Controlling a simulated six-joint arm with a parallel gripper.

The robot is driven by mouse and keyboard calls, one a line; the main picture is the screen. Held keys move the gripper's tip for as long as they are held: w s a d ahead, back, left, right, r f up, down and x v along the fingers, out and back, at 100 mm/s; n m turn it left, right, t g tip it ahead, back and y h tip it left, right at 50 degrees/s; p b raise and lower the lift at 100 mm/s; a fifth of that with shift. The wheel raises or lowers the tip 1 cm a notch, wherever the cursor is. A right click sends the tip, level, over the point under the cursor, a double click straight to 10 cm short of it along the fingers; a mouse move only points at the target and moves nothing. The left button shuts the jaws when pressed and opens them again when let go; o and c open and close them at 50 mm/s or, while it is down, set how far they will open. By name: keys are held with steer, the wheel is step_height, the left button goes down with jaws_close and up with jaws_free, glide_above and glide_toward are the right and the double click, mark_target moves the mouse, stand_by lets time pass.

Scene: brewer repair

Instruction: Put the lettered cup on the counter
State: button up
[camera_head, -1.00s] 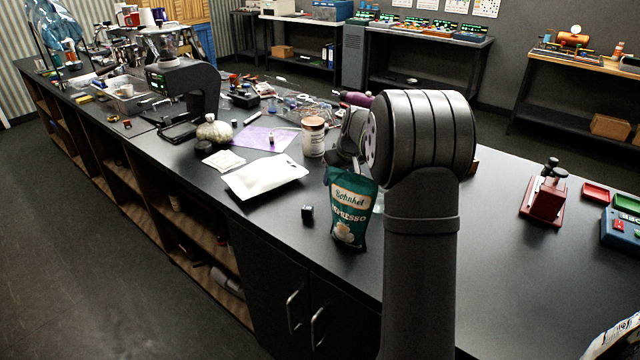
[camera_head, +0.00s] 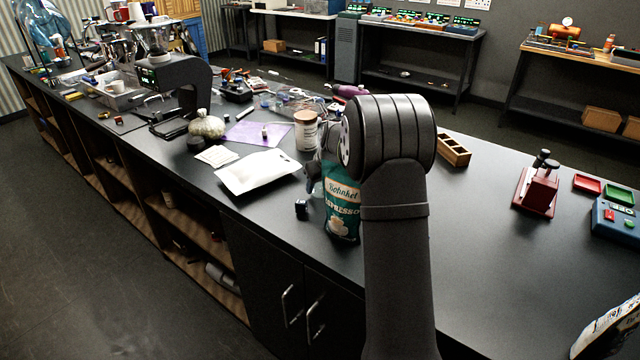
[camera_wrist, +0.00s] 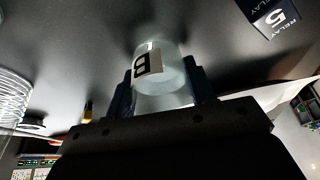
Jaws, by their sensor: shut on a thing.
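The lettered cup (camera_wrist: 172,80) is translucent, pale blue-white, with a label reading B, in the wrist view. My gripper (camera_wrist: 164,84) is shut on it, with one dark finger on either side. The dark counter (camera_head: 450,235) lies beyond the cup in the wrist view; I cannot tell whether the cup touches it. In the head view my arm and the green espresso bag (camera_head: 341,207) largely hide the gripper, and I cannot make out the cup clearly there.
A small black relay block (camera_head: 302,209) stands left of the bag; it also shows in the wrist view (camera_wrist: 274,14). A white tray (camera_head: 259,172) and a lidded jar (camera_head: 305,132) are close by. The counter's right part is open around a red stand (camera_head: 536,192).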

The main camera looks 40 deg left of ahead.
steer(key=o, duration=1)
steer(key=shift+f, duration=0.1)
steer(key=v, duration=0.8)
steer(key=shift+a+f, duration=0.15)
steer(key=shift+f, duration=0.05)
